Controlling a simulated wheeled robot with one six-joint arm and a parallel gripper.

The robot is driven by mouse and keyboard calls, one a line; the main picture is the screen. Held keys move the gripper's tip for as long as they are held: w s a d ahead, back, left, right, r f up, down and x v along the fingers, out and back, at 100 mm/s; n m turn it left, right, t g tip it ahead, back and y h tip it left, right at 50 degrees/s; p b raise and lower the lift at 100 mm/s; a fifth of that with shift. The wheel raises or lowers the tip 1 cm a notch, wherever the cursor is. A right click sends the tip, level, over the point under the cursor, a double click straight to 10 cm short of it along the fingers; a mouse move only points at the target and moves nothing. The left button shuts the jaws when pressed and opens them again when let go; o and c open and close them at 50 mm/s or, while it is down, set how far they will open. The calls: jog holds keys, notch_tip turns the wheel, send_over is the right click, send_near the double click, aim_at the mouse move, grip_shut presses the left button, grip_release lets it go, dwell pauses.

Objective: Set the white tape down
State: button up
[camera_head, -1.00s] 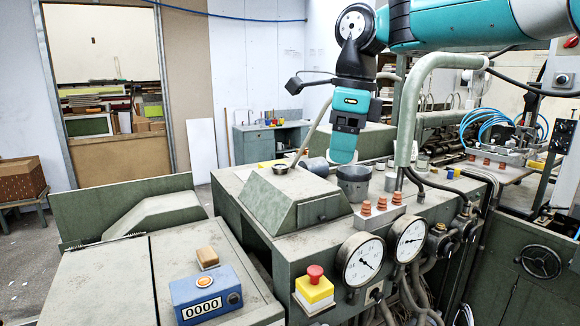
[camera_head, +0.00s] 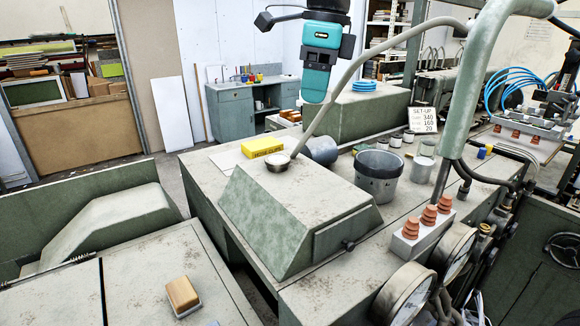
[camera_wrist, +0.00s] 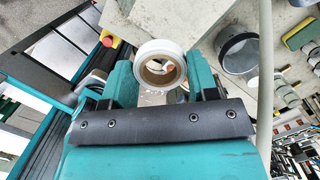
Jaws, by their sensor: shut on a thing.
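The white tape (camera_wrist: 160,45) is a ring-shaped roll held between the two teal fingers of my gripper (camera_wrist: 162,72) in the wrist view, its round opening facing the camera. My gripper is shut on it. In the head view my gripper (camera_head: 317,85) hangs in the air, pointing down, above the green-grey machine top (camera_head: 350,205). The tape cannot be made out in the head view.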

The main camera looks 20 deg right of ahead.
jog(key=b, duration=0.5)
send_over(309, 200)
notch_tip(309, 200, down, 15)
jog(key=shift+d+f, duration=0.1)
jog(key=shift+f, duration=2.4)
jog(key=shift+f, duration=0.15)
jog(key=o, duration=0.9)
